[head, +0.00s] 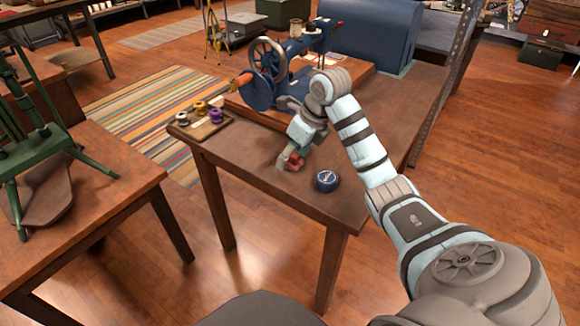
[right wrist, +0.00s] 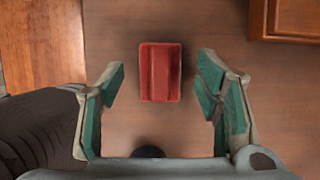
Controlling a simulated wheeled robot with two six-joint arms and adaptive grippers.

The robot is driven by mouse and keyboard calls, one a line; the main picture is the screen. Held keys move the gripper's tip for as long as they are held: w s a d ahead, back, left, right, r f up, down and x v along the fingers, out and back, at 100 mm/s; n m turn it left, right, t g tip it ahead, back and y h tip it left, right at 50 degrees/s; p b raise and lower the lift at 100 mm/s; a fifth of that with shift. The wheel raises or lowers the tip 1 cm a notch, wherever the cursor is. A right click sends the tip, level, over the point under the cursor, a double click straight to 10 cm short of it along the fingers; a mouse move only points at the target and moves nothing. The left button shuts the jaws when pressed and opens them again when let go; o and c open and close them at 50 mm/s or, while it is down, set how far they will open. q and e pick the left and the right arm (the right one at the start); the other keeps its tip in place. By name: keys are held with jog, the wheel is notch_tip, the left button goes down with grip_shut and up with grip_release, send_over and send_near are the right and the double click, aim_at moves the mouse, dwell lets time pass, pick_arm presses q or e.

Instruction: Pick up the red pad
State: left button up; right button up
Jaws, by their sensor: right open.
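The red pad (right wrist: 160,72) lies on the wooden table, centred ahead of my right gripper in the right wrist view. It is a small red block with a raised ridge along its middle. My right gripper (right wrist: 160,95) is open, with its green-lined fingers on either side and the pad between and slightly beyond their tips. In the head view my right gripper (head: 289,160) points down over the table, and the red pad (head: 295,162) shows partly behind it. My left gripper is not in view.
A blue sewing machine (head: 285,65) on a wooden base is behind. A small tray (head: 212,130) of thread spools sits at the left corner. Another table (head: 95,215) stands left.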

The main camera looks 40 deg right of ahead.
aim_at(292, 155)
jog(key=c, duration=1.2)
jog(key=shift+c, duration=0.2)
jog(key=shift+r, duration=0.25)
notch_tip(292, 155, up, 6)
jog(key=p, duration=0.3)
jog(key=shift+f+p, duration=0.25)
jog(key=shift+p, duration=0.05)
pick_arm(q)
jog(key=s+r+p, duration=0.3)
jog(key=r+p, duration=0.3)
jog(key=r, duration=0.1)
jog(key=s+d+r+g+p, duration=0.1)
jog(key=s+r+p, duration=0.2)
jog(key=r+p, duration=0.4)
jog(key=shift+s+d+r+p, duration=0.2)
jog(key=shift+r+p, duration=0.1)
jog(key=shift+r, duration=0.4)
pick_arm(e)
notch_tip(292, 155, up, 14)
